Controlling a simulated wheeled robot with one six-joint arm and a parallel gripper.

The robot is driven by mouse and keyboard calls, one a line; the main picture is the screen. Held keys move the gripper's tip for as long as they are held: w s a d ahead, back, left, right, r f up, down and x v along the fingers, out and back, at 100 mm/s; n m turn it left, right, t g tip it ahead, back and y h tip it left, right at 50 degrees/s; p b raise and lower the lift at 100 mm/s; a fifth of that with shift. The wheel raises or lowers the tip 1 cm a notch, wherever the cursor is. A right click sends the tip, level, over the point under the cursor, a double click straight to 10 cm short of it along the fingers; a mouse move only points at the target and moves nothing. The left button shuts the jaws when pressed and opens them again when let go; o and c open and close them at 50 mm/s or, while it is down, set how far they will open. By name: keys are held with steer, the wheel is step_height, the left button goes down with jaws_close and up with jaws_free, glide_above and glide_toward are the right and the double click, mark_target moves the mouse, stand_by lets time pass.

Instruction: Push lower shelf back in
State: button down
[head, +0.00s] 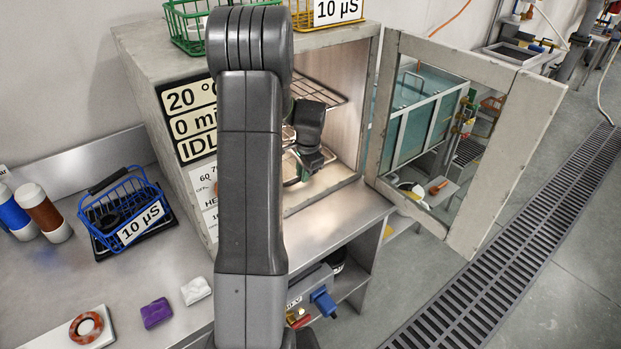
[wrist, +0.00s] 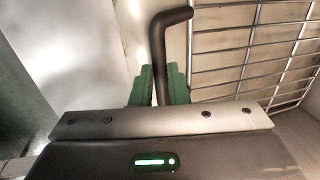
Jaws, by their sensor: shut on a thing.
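The oven-like cabinet (head: 150,60) stands open, and wire shelves show inside it. The upper wire shelf (head: 325,90) shows in the head view. The lower shelf is mostly hidden behind my arm and gripper. In the wrist view a wire shelf (wrist: 245,60) fills the upper right, with a dark bent handle (wrist: 160,50) at its left side. My gripper's green fingers (wrist: 159,86) are shut on this handle. In the head view my gripper (head: 297,177) is in the cabinet opening, low down and partly hidden by my arm.
The cabinet door (head: 470,130) with its window stands wide open to the right. A steel ledge (head: 320,225) lies before the opening. A blue basket (head: 125,210) and small blocks (head: 157,312) sit on the left bench. A floor grate (head: 510,250) runs along the right.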

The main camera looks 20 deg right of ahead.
steer(key=shift+w+r, duration=0.15)
steer(key=shift+w, duration=0.05)
steer(key=c, duration=1.4)
jaws_free()
steer(key=shift+w+a, duration=0.1)
steer(key=shift+w, duration=0.05)
steer(key=shift+s, duration=0.2)
